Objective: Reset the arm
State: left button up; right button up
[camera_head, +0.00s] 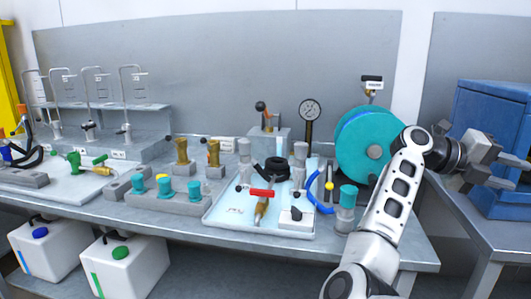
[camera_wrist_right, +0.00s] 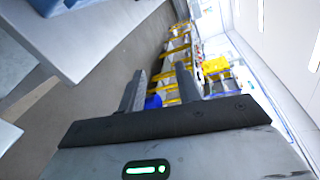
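My right arm (camera_head: 397,190) rises from the bottom right of the head view and bends to the right at the wrist. My right gripper (camera_head: 515,172) points right, in front of the blue cabinet and beyond the bench's right end. In the right wrist view my right gripper (camera_wrist_right: 160,74) has its two fingers apart, with nothing held between them. The view past the fingers shows floor and distant yellow racks. My left arm and gripper are not in the head view.
The bench (camera_head: 330,246) carries a light tray (camera_head: 225,216) with fittings and a red-handled tool, a teal drum (camera_head: 362,146), a gauge (camera_head: 310,110) and capped bottles. A blue cabinet (camera_head: 492,115) stands on the right table (camera_head: 485,225). White canisters (camera_head: 130,268) sit below the bench.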

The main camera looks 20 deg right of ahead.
jog(key=w+a+r+n+t+h, duration=0.4)
jog(key=w+a+n+t+h, duration=0.25)
jog(key=n+t+h, duration=0.5)
jog(key=w+a+f+n+t+y, duration=0.3)
jog(key=a+f+n+t+y, duration=0.2)
jog(key=a+n+t+y, duration=0.45)
jog(key=w+a+f+n+t+y, duration=0.3)
jog(key=a+f+n+t+y, duration=0.3)
jog(key=n+t, duration=0.6)
jog(key=s+a+f+n+g+y, duration=0.4)
jog(key=a+f+n+g+y, duration=0.2)
jog(key=a+f+n+y, duration=0.65)
jog(key=s+a+f+g, duration=0.4)
jog(key=s+f, duration=0.4)
jog(key=s+a+f+n+g+p, duration=0.1)
jog(key=s+a+f+g, duration=0.3)
jog(key=s+f, duration=0.4)
jog(key=shift+a+f+g, duration=0.3)
jog(key=shift+a+f, duration=0.05)
jog(key=shift+a, duration=0.1)
jog(key=shift+y, duration=0.25)
